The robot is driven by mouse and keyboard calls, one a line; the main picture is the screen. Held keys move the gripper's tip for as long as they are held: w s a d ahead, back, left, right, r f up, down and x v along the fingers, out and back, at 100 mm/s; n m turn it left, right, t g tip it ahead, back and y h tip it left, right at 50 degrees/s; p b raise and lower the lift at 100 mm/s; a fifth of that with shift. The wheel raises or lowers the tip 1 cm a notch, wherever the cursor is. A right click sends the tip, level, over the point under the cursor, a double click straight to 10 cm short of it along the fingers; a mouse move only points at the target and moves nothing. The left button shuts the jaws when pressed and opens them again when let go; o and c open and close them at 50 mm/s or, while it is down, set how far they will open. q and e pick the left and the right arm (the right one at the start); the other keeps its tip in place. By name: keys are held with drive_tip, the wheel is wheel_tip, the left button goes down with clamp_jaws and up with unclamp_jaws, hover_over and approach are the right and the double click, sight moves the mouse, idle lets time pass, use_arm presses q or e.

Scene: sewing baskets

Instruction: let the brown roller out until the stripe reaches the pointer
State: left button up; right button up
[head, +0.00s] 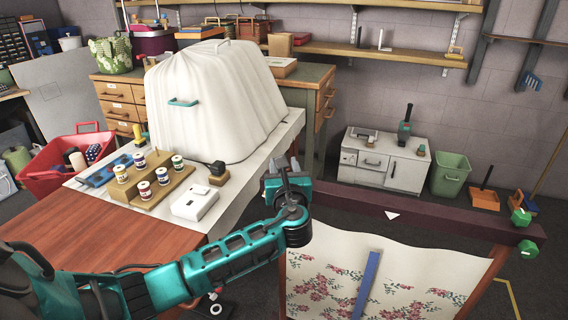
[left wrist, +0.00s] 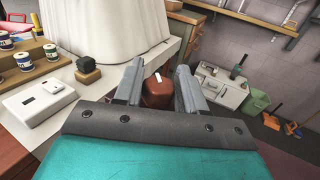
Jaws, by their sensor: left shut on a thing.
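A dark brown-red bar (head: 455,222) spans the top of a frame, with a white triangular pointer (head: 392,215) on its front. Cream floral cloth (head: 325,275) hangs below it. A blue stripe (head: 368,285) runs slantwise down the cloth, its upper end below and left of the pointer, with a gap between. My left gripper (head: 285,178) is at the bar's left end. In the left wrist view, the brown roller's end (left wrist: 156,94), with a white mark on top, sits between its fingers (left wrist: 160,88). The gripper hides part of this end in the head view. My right gripper is out of view.
Green knobs (head: 520,217) are at the bar's right end. Left of my gripper, a table holds a white-covered bulky thing (head: 205,100), spools on a wooden stand (head: 150,182) and a white box (head: 195,204). A grey cabinet (head: 382,160) stands behind the bar.

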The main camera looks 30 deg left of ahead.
use_arm(q)
drive_tip(key=shift+n+g+y, duration=0.4)
drive_tip(key=shift+d+n+g+y+p, duration=0.1)
drive_tip(key=shift+n+g+y+p, duration=0.5)
drive_tip(key=shift+n+g+y, duration=1.1)
drive_tip(key=shift+g, duration=0.4)
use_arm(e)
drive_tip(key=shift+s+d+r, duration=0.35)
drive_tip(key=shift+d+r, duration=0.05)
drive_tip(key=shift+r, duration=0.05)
use_arm(q)
drive_tip(key=shift+f+p, duration=0.1)
drive_tip(key=shift+p, duration=0.2)
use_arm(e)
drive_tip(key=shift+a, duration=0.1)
use_arm(q)
drive_tip(key=o, duration=0.9)
drive_tip(key=v, duration=1.2)
drive_tip(key=shift+s+d+p, duration=0.2)
drive_tip(key=shift+d+p, duration=0.15)
drive_tip(key=shift+p, duration=0.05)
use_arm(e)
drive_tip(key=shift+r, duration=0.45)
